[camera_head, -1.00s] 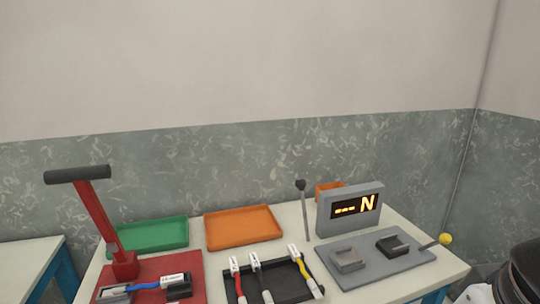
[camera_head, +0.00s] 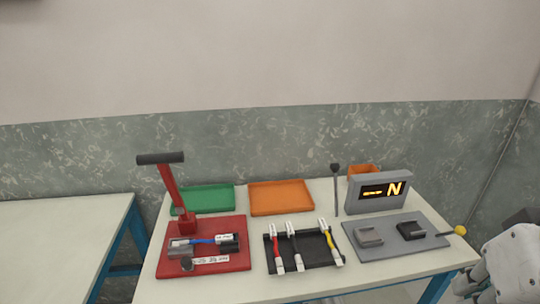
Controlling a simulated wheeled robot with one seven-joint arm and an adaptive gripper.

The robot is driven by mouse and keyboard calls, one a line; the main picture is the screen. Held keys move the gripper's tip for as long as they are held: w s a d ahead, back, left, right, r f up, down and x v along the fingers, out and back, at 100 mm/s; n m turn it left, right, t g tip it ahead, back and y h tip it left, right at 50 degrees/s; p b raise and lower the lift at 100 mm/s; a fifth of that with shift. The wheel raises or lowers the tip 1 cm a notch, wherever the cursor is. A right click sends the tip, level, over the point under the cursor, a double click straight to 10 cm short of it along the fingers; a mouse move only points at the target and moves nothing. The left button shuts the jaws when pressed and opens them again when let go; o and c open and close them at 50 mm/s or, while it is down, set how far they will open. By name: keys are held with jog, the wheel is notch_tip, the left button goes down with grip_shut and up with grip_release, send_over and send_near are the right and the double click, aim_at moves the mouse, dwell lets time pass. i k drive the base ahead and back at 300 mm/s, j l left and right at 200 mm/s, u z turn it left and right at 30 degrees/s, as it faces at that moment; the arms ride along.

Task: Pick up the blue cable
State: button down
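The blue cable (camera_head: 205,241) lies across the fixture on the red base plate (camera_head: 238,262) of the lever press, at the left of the table. A white label is on its right end, and its ends sit at dark blocks. My gripper's fingers do not show. Only a white and grey part of my arm (camera_head: 512,262) shows at the right edge, well to the right of the blue cable.
A black tray (camera_head: 312,258) holds red, black and yellow cables. Green (camera_head: 205,198) and orange (camera_head: 281,197) trays stand behind. The press's red lever (camera_head: 172,190) rises behind the blue cable. A grey tester (camera_head: 378,193) with a lit display stands at right.

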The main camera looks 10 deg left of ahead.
aim_at(218, 238)
jog(key=u, duration=1.1)
jog(key=i+l+u, duration=0.45)
jog(key=u, duration=0.15)
